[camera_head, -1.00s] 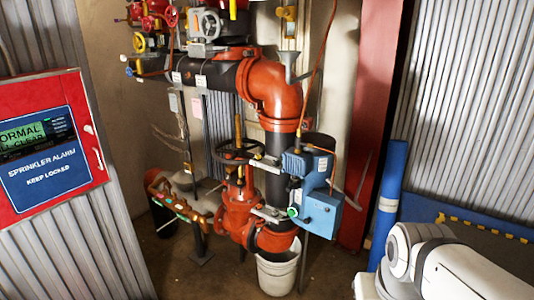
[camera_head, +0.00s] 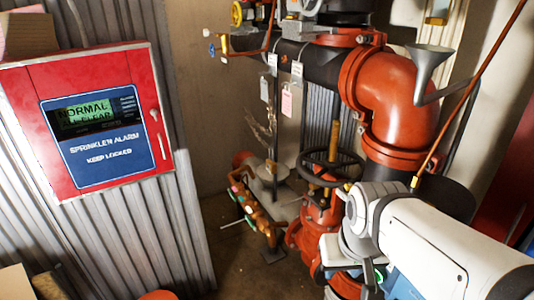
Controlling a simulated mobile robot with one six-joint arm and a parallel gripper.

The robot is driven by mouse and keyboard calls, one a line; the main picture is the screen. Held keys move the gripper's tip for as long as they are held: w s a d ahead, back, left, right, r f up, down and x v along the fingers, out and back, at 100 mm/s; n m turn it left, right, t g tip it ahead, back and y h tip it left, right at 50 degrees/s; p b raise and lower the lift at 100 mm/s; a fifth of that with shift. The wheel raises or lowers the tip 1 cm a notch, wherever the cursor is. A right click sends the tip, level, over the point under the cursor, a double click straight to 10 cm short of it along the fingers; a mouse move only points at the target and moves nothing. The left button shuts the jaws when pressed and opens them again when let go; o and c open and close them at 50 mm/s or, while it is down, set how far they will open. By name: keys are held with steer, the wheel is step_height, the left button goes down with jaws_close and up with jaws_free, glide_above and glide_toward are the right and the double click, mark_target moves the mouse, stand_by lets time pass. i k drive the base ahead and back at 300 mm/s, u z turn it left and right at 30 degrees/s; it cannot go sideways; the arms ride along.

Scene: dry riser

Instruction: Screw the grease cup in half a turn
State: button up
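I cannot pick out the grease cup for certain in the head view. Red pipework with a valve handwheel (camera_head: 330,168) stands right of centre. My white arm reaches in from the lower right, in front of the lower pipework. It covers most of a blue housing (camera_head: 402,287), of which only a small part shows. No fingers of my gripper can be made out.
A red sprinkler alarm cabinet (camera_head: 105,118) hangs on the corrugated wall at left. A big red pipe elbow (camera_head: 395,95) and a grey funnel (camera_head: 432,70) stand above my arm. Orange-brown low pipework (camera_head: 258,217) sits on the floor. Some floor left of it is clear.

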mark_target(313, 187)
steer(key=u, duration=0.35)
steer(key=i, duration=0.55)
steer(key=u, duration=0.3)
steer(key=k, duration=0.9)
steer(key=u, duration=0.15)
steer(key=i, duration=0.9)
